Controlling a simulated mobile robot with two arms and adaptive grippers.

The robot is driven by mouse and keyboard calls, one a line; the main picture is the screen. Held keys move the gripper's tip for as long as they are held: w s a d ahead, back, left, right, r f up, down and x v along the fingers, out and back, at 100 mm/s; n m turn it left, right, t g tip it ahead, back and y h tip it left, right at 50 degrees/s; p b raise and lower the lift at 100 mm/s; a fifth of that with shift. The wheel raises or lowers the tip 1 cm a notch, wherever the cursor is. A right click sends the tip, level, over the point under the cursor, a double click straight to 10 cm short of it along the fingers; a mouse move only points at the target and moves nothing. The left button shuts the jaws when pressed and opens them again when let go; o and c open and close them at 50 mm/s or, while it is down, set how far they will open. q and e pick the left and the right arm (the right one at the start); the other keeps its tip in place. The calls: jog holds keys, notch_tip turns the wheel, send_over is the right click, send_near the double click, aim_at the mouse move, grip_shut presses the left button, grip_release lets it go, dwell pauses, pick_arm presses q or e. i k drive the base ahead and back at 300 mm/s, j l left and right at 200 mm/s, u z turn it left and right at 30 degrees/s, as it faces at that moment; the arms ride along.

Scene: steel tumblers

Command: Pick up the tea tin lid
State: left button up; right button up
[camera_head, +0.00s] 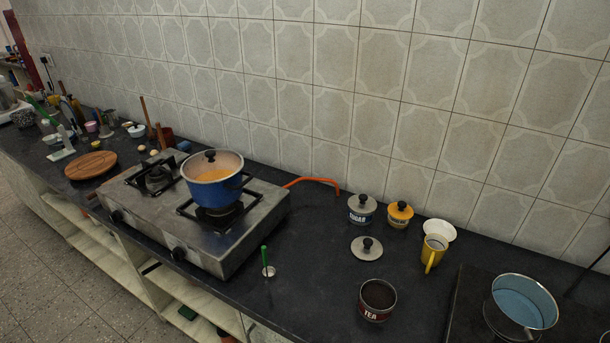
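The tea tin lid (366,248) is a round, pale grey disc with a black knob. It lies flat on the dark counter, behind the tea tin and apart from it. The tea tin (377,300) stands upright and open, with a dark red side marked TEA and dark contents. Neither of my grippers shows in the head view.
A sugar tin (362,210) and a yellow tin (399,215) with similar knobbed lids stand behind the lid. A yellow mug (434,250) is to its right, a blue pan (524,302) further right. A stove (200,225) with a blue pot (213,180) stands left.

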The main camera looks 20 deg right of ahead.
aim_at(367, 249)
jog(key=z, duration=1.15)
